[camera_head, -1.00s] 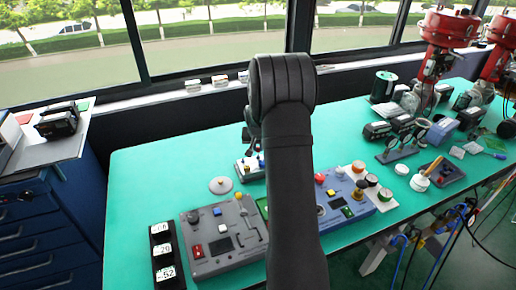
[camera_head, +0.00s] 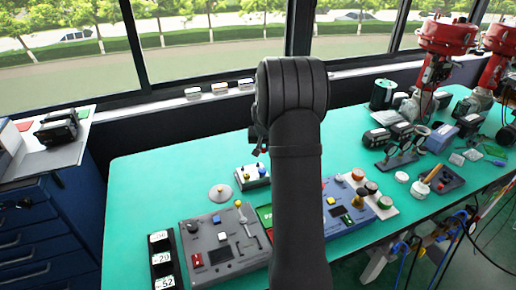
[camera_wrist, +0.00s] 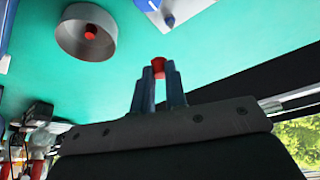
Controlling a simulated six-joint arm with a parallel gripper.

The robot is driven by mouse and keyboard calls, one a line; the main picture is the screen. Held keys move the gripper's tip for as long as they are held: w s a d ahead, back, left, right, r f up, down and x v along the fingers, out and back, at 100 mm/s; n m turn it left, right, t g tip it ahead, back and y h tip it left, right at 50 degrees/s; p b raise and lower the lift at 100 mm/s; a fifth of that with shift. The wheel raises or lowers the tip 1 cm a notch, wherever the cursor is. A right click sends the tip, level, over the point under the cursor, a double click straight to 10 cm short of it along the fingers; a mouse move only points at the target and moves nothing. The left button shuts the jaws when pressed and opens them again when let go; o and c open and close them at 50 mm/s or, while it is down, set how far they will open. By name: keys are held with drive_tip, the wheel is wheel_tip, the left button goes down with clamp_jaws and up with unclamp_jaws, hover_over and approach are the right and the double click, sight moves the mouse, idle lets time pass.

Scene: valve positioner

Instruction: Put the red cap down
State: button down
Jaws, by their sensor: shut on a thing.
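The red cap (camera_wrist: 158,66) is a small red piece at the tips of my gripper's fingers (camera_wrist: 158,88) in the wrist view. The gripper is shut on it, above the teal table (camera_wrist: 205,60). In the head view my gripper (camera_head: 258,146) is mostly hidden behind my own dark arm, and the cap is too small there to make out. A round grey dish (camera_wrist: 68,42) with a red knob (camera_wrist: 90,31) in its middle lies apart from the fingers, at upper left in the wrist view.
On the table (camera_head: 140,190) are a grey control box (camera_head: 205,266), a small box with knobs (camera_head: 252,177), a round pale disc (camera_head: 221,194) and a blue box with buttons (camera_head: 345,218). Valves and gauges crowd the right. The table's back left is clear.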

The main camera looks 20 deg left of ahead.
drive_tip(key=w+d+r, duration=0.2)
drive_tip(key=w+d, duration=0.2)
drive_tip(key=d, duration=0.7)
drive_tip(key=shift+s+a+f, duration=0.1)
drive_tip(key=shift+f, duration=2.3)
drive_tip(key=shift+s+a+f, duration=0.1)
drive_tip(key=shift+f, duration=2.3)
drive_tip(key=c, duration=1.4)
unclamp_jaws()
drive_tip(key=shift+o, duration=0.2)
